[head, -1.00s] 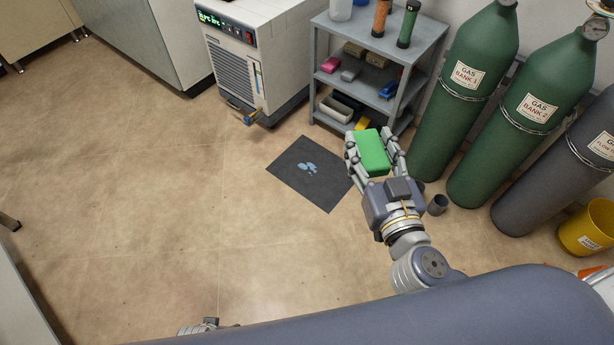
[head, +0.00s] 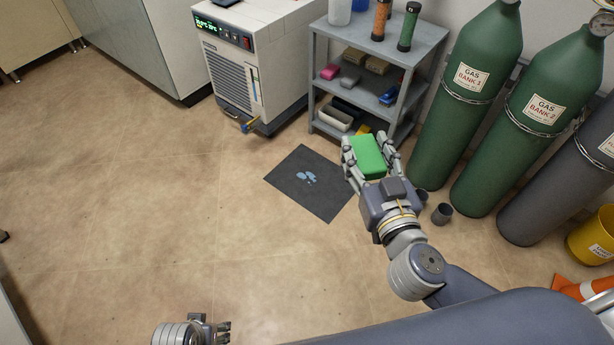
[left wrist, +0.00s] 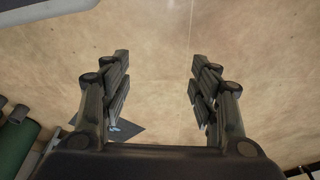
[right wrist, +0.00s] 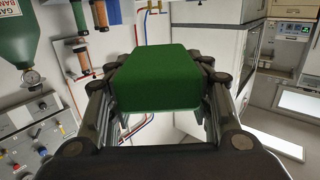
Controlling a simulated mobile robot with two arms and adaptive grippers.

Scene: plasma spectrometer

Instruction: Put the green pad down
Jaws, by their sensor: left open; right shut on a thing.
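The green pad (head: 369,157) is a block held between the fingers of my right gripper (head: 371,160). In the right wrist view the pad (right wrist: 158,80) fills the space between both fingers. The head view shows it above the floor, beside the dark mat's right corner; its exact height is hard to tell. My left gripper (head: 222,332) is low at the bottom edge of the head view. In the left wrist view its fingers (left wrist: 158,95) are apart with only floor between them.
A dark mat (head: 325,205) with a pale blue wet patch (head: 306,177) lies on the floor. A grey shelf cart (head: 337,43) stands behind, with green gas cylinders (head: 465,95) to the right. A small grey cup (head: 441,214) stands near my right wrist. Floor at left is clear.

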